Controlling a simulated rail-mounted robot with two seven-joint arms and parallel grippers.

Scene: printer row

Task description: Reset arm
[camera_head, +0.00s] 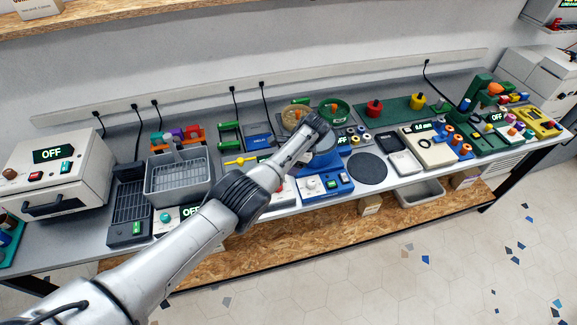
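My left arm comes in from the lower left and reaches over the middle of the bench (75,257). Its far end, with my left gripper (318,124), is above a blue device (322,185) with a round blue part behind the arm. The fingers are too small and too hidden by the wrist to tell whether they are open or shut, or whether they touch anything. My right arm and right gripper are not in view.
A white oven-like box (57,172) and a grey bin (180,180) stand at the left. A dark round mat (367,169) is bare. Scales, trays and colored spools crowd the right half. A shelf (120,12) runs along the top left. The tiled floor in front is clear.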

